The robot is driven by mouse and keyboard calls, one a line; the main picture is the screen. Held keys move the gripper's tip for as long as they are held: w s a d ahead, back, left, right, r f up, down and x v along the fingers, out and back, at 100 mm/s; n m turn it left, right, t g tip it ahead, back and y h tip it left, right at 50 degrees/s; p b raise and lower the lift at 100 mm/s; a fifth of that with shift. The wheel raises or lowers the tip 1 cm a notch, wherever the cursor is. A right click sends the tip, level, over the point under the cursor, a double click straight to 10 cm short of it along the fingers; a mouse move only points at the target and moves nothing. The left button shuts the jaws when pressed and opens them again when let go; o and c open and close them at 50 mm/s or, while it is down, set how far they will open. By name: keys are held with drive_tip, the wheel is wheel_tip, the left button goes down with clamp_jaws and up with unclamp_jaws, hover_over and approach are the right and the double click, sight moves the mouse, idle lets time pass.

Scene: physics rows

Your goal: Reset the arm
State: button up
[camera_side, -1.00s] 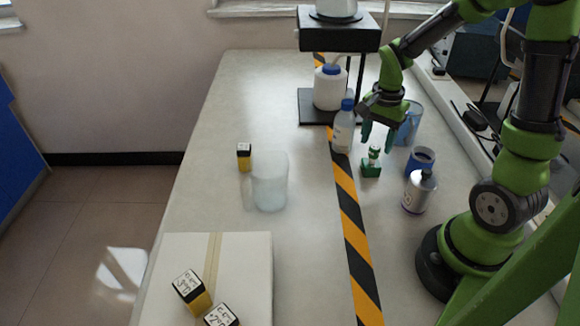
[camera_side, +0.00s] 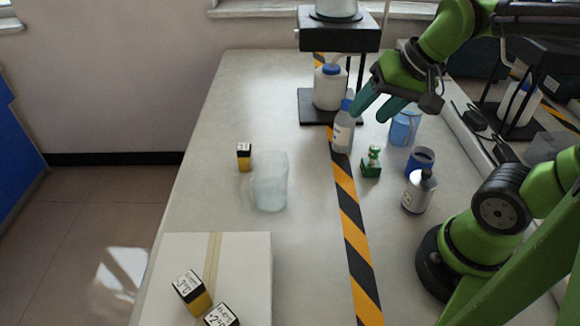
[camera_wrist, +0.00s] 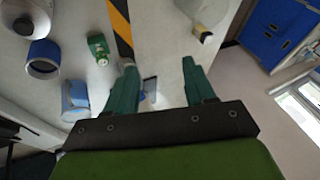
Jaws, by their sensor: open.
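My green arm's gripper (camera_side: 373,108) is raised over the back right of the table, just right of a clear bottle with a blue cap (camera_side: 343,130). In the wrist view the two teal fingers of my gripper (camera_wrist: 160,78) are spread apart with nothing held between them. I cannot tell from the side view whether a fingertip touches the bottle.
A small green object (camera_side: 371,165), a blue cup (camera_side: 420,160), a grey bottle (camera_side: 419,192) and a blue beaker (camera_side: 404,128) stand right of the striped tape. A clear beaker (camera_side: 269,185), a yellow-black box (camera_side: 244,157) and a white box (camera_side: 250,285) are left. A black stand (camera_side: 340,40) is behind.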

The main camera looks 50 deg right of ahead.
drive_tip(key=s+a+n, duration=0.1)
drive_tip(key=s+a+r+n+t, duration=0.1)
drive_tip(key=n, duration=0.1)
drive_tip(key=shift+a+t+y, duration=0.3)
drive_tip(key=shift+a+y, duration=0.1)
drive_tip(key=shift+w, duration=0.1)
idle(0.9)
